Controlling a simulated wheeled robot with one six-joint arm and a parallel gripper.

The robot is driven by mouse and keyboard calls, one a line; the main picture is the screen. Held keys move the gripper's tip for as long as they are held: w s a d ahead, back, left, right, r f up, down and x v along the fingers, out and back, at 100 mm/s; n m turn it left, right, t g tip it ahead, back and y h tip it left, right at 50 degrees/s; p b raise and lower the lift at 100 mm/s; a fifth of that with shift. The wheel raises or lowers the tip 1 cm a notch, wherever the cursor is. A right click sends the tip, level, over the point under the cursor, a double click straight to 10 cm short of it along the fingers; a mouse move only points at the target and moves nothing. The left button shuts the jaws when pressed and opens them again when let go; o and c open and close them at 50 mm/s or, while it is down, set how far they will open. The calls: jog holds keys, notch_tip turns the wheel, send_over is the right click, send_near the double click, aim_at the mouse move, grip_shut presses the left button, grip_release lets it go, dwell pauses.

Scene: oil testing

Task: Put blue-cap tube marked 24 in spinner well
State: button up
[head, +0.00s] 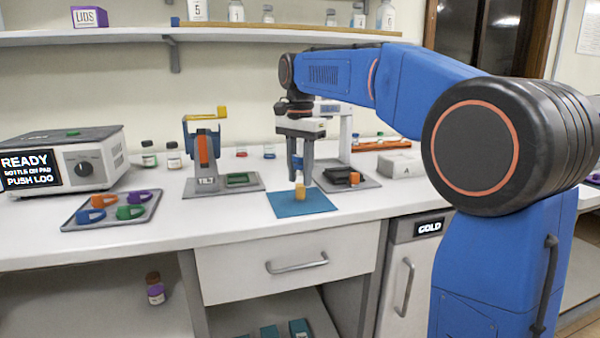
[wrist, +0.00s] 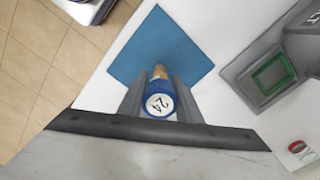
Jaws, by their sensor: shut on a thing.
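The blue-cap tube (wrist: 159,104) is marked 24 on its cap. My gripper (wrist: 160,80) is shut on it, one finger on each side. In the head view my gripper (head: 298,168) points down over the blue mat (head: 290,207). The tube's amber lower end (head: 300,193) shows below the fingers, roughly upright. I cannot tell whether it touches the mat. The mat also shows in the wrist view (wrist: 148,42). I cannot make out a spinner well for sure in either view.
A tilt stand (head: 205,160) with a green-framed pad is left of the mat. A grey-based device (head: 340,178) stands behind it to the right. A tray (head: 110,212) of coloured lids and a READY machine (head: 70,158) are at the left.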

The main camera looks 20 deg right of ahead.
jog(key=o, duration=1.1)
notch_tip(320, 180, up, 12)
jog(key=shift+r, duration=0.1)
jog(key=shift+s, duration=0.1)
